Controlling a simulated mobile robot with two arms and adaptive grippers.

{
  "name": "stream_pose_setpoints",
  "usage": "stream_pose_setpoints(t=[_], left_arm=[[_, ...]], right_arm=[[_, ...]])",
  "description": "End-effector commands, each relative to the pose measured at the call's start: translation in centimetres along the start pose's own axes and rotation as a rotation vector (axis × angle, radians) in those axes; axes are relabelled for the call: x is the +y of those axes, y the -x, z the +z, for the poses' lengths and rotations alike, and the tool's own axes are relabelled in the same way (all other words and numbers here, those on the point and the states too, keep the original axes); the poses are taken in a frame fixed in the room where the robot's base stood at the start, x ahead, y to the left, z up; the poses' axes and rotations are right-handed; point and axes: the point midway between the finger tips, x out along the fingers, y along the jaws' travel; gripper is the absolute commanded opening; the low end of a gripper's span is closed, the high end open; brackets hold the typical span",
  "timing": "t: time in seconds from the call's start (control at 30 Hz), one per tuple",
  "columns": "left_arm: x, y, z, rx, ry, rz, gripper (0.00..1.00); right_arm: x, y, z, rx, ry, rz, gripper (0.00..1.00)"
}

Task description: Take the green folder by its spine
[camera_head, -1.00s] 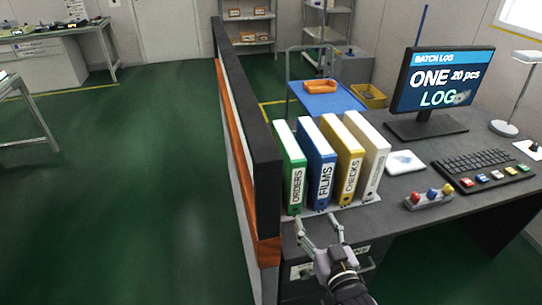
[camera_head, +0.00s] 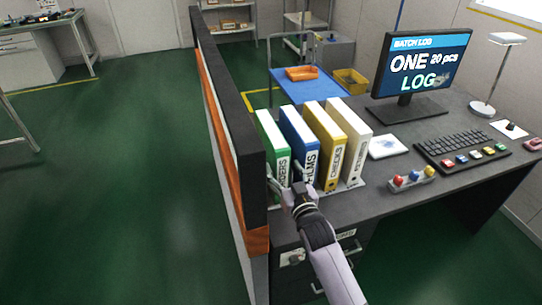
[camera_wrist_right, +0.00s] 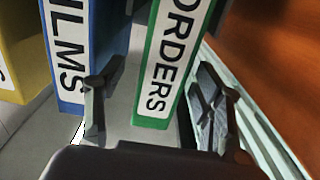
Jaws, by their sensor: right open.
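The green folder (camera_head: 271,138), labelled ORDERS, stands upright at the left end of a row of folders on the desk. Its spine faces my right gripper (camera_head: 287,177). In the right wrist view the green folder (camera_wrist_right: 170,55) stands between the two open fingers of my right gripper (camera_wrist_right: 160,112). One finger is on the blue folder's side, the other on the partition side. I cannot tell whether either finger touches the folder. My left gripper is not in view.
The blue FILMS folder (camera_head: 298,138) stands close beside the green one, then a yellow folder (camera_head: 327,150) and a white folder (camera_head: 352,150). An orange-and-black partition (camera_head: 237,125) rises just left of the green folder. A button box (camera_head: 413,179) and keyboard (camera_head: 455,146) lie to the right.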

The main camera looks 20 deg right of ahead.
Motion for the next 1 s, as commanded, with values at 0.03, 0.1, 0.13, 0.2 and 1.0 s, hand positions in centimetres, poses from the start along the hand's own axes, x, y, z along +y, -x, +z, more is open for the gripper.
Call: stream_pose_setpoints(t=[0.03,0.1,0.13,0.2,1.0], left_arm=[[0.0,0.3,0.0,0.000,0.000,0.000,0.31],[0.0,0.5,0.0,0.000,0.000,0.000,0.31],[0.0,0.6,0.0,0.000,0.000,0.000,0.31],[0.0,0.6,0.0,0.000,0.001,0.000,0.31],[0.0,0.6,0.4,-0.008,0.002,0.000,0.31]], right_arm=[[-0.1,-0.9,-0.3,0.002,-0.001,0.000,0.62],[-0.2,-2.0,-0.2,0.001,-0.001,0.000,0.62],[-0.3,-2.5,-0.3,0.003,-0.001,0.000,0.62],[-0.2,-3.4,-0.2,0.002,-0.001,0.000,0.62],[-0.2,-4.2,0.0,0.001,0.000,0.000,0.32]])
